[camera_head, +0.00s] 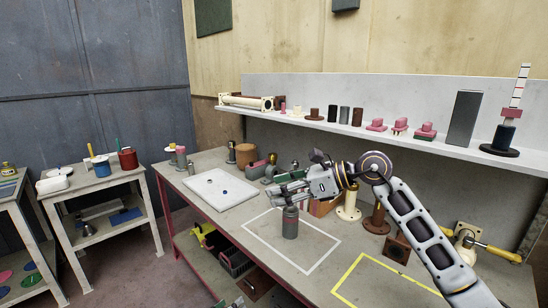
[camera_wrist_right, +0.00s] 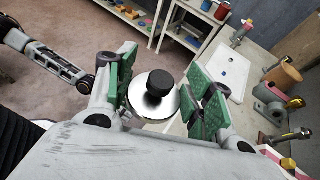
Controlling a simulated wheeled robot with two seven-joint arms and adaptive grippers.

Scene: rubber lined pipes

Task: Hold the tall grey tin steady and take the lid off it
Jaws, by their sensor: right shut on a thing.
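The tall grey tin (camera_head: 290,224) stands upright on the bench inside a white outline. My right gripper (camera_head: 287,191) comes in from the right at its top and hides its upper end. In the right wrist view, the shiny lid (camera_wrist_right: 154,103) with a black knob (camera_wrist_right: 160,84) lies between the green finger pads of my right gripper (camera_wrist_right: 160,96). The gripper is shut on the tin near its top; the exact contact is partly hidden. My left arm (camera_wrist_right: 45,62) shows at the left of the wrist view; its gripper's jaws cannot be made out.
A white board (camera_head: 222,190) lies left of the tin. Brown flanged pieces (camera_head: 376,221) and a cream flanged pipe (camera_head: 349,207) stand behind my right arm. A yellow outline (camera_head: 372,280) marks clear bench at the right front. A shelf (camera_head: 375,132) with several parts runs behind.

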